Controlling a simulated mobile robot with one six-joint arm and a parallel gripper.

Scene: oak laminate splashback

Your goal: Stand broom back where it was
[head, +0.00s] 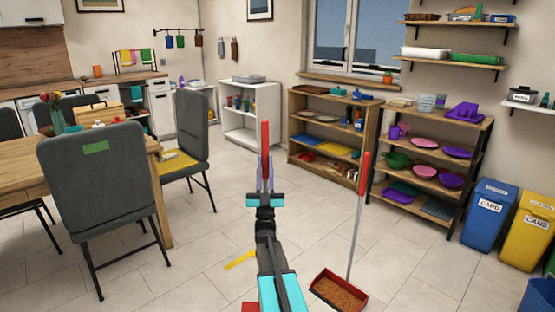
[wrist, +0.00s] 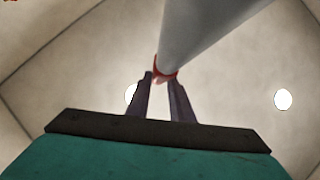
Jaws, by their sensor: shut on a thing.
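My gripper (head: 265,172) is raised in the middle of the head view, its fingers pointing up. It is shut on the broom, whose upright red handle end (head: 265,138) rises above the fingers. In the wrist view the broom's grey shaft (wrist: 215,30) runs from the fingers (wrist: 163,98) to the top edge, with a bit of red at the fingertips. My arm hides most of the shaft in the head view. A red patch (head: 249,307) at the bottom edge may be the broom's head; I cannot tell.
A long-handled red dustpan (head: 339,291) holding brown debris stands right of my arm. A yellow strip (head: 241,260) lies on the floor to the left. Chairs (head: 97,190) and a table are left; shelves (head: 330,128) and bins (head: 488,214) are right. Tiled floor between is open.

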